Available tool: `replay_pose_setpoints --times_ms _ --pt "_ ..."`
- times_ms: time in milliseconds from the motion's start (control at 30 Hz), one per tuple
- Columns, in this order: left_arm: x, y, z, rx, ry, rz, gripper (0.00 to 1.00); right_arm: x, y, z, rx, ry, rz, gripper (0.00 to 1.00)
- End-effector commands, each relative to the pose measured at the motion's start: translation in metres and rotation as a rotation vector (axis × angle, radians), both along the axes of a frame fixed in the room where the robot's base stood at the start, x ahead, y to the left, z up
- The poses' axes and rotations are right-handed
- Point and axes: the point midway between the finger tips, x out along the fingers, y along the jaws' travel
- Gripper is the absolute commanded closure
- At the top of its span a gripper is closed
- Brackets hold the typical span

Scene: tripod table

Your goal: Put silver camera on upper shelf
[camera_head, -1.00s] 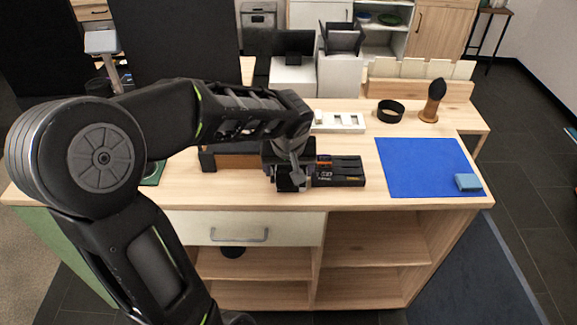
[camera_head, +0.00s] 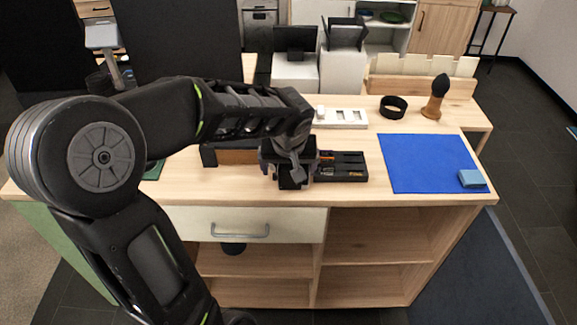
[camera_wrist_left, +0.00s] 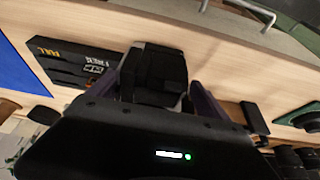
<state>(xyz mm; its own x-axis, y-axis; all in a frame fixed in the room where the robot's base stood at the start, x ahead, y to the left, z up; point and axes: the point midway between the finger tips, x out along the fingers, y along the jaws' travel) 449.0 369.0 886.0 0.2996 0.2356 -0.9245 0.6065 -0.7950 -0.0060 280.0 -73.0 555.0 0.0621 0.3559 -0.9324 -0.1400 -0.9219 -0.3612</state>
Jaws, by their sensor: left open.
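My left gripper (camera_head: 290,178) hangs low over the worktop near its front edge, above the drawer; it also shows in the left wrist view (camera_wrist_left: 165,95). Its fingers are open, one on each side of a dark boxy thing (camera_wrist_left: 157,68), which looks like the camera; I see black and dark grey rather than silver. I cannot tell whether the fingers touch it. In the head view the gripper mostly hides it. The cabinet's open shelves are below the worktop, with a shelf board (camera_head: 375,265) on the right side. My right gripper is not in view.
A black labelled case (camera_head: 343,166) lies close beside the gripper, also in the wrist view (camera_wrist_left: 72,62). A blue mat (camera_head: 425,160) with a blue block (camera_head: 472,179) lies right. A drawer handle (camera_head: 240,231) sticks out below. The right compartments look empty.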

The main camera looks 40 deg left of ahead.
Motion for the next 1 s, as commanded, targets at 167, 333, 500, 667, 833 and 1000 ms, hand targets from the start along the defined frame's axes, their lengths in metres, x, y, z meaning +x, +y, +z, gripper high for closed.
replay_pose_setpoints --times_ms 167,333,500,667,833,1000 --pt "0.005 -0.003 0.004 -0.003 -0.016 -0.007 0.0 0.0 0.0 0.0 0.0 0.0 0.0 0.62" --pt "0.006 -0.004 0.01 -0.002 -0.019 -0.009 0.0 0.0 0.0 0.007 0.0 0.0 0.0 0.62" --pt "0.005 -0.005 0.024 -0.001 -0.025 -0.009 0.0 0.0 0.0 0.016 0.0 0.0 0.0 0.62" --pt "-0.007 -0.012 0.053 0.001 -0.022 -0.006 0.0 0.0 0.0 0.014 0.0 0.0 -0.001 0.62" --pt "-0.02 -0.02 0.087 0.001 -0.018 -0.007 0.0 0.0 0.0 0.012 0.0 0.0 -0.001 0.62" --pt "-0.029 -0.027 0.113 0.0 -0.014 -0.006 0.0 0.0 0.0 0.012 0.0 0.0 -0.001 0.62"
